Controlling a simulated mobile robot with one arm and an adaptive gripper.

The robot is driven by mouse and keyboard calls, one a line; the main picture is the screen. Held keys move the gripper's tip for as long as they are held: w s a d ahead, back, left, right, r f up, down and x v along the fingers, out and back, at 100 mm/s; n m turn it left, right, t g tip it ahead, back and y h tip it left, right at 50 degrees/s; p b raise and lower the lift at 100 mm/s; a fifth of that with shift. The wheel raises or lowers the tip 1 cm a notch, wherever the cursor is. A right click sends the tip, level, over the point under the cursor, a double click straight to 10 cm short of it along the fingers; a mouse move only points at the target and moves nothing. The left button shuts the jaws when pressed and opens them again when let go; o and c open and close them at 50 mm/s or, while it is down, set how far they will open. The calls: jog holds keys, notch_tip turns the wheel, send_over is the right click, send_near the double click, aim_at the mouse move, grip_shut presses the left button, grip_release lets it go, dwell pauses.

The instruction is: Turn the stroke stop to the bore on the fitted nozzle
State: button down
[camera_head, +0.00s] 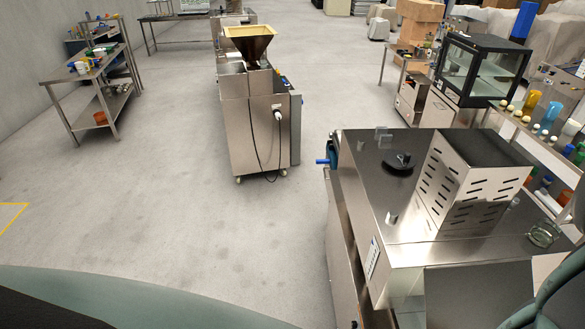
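I cannot make out a stroke stop or a fitted nozzle for certain. A steel machine with a brown funnel hopper (250,42) stands on the floor at the upper middle; its cabinet (252,130) has a dark hanging cable (277,135). A nearer steel machine (385,215) at the right has a slotted steel hood (465,190), a round black part (398,163) on top and a blue part (331,152) at its far left corner. No scale or bore marking is readable. My gripper is not in view.
A steel table with containers (95,75) stands at the upper left. A glass-fronted black cabinet (482,70) and a bench with coloured cups (535,105) are at the right. Cardboard boxes (418,20) are behind. The grey floor at left and middle is clear.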

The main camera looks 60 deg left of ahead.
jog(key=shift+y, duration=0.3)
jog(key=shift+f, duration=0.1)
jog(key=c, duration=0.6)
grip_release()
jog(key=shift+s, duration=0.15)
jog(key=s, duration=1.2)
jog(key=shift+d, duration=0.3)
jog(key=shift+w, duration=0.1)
